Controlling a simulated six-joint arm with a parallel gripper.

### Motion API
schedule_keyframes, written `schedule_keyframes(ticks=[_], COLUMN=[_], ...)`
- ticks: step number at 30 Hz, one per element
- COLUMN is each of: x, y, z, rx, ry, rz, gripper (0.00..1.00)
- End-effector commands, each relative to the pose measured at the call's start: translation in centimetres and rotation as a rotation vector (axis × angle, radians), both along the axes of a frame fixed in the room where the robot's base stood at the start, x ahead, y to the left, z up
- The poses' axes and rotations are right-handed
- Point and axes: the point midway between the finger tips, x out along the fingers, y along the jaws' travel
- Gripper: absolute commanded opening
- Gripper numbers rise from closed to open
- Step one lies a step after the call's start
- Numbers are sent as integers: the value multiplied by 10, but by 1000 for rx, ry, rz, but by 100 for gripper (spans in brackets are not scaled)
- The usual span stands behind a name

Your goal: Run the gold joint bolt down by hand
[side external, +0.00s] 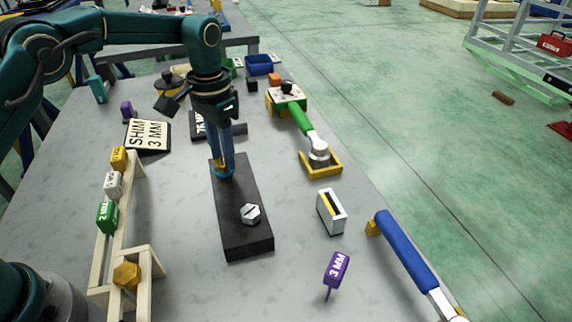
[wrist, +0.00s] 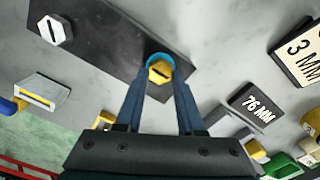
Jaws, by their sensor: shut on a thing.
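The gold joint bolt (wrist: 160,70) shows in the wrist view as a hex head with a dark slot. It stands at one end of the black plate (side external: 240,236), and a blue ring (wrist: 153,57) shows around it. My gripper (wrist: 160,80) reaches straight down, with its blue fingers closed on both sides of the head. In the side view, my gripper (side external: 223,170) is at the plate's far end and hides most of the bolt. How far the bolt is seated cannot be told. A silver slotted hex bolt (side external: 250,214) sits at the plate's near end.
A wooden rack (side external: 134,205) with coloured tagged blocks and a gold hex piece (side external: 126,275) stands left. A white slotted block (side external: 331,212), purple 3 MM tag (side external: 336,268), blue-handled tool (side external: 405,250) and green-handled tool (side external: 301,120) lie right. A SHIM 3 MM sign (side external: 148,136) lies behind left.

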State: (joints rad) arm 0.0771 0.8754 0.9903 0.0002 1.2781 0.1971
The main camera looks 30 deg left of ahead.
Motion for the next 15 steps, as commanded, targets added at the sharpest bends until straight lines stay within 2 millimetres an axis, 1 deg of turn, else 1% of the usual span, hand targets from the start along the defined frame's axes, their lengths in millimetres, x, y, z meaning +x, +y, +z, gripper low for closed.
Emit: schedule_keyframes(ticks=[1, 15], x=[1, 0], y=[-1, -3], z=[3, 3], rx=[-2, -2], ry=[-7, -9], rz=[-44, -490], gripper=[0, 0])
